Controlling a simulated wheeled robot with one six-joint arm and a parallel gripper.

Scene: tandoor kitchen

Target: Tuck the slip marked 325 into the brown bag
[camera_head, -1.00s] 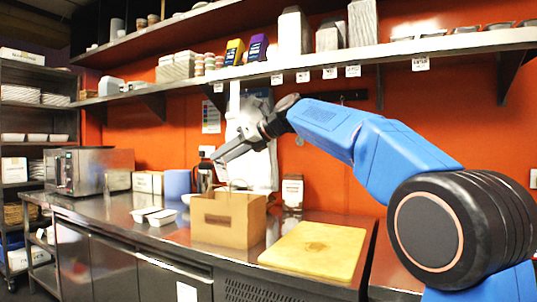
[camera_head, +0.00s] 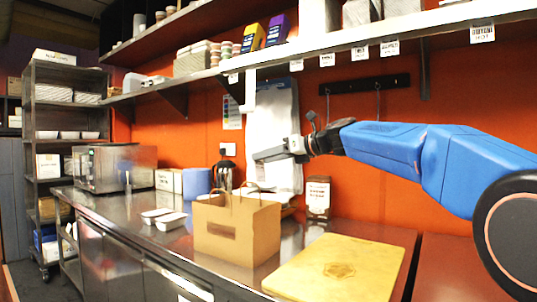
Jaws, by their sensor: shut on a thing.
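The brown bag (camera_head: 214,251) stands upright on the steel counter, with thin handles above its top edge and a darker rectangle on its front. My gripper (camera_head: 258,156) is above the bag in the picture, apart from it, with its jaws pointing left. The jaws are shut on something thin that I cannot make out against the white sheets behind. Several small white slips hang from the shelf edge, one of them here (camera_head: 296,65); their marks are too small to read, so I cannot tell which is 325.
A yellow cutting board (camera_head: 310,275) lies right of the bag. White trays (camera_head: 170,221), a blue roll (camera_head: 197,182) and a microwave (camera_head: 114,168) stand to the left. A labelled brown packet (camera_head: 317,198) is behind. The shelf (camera_head: 430,38) overhangs the counter.

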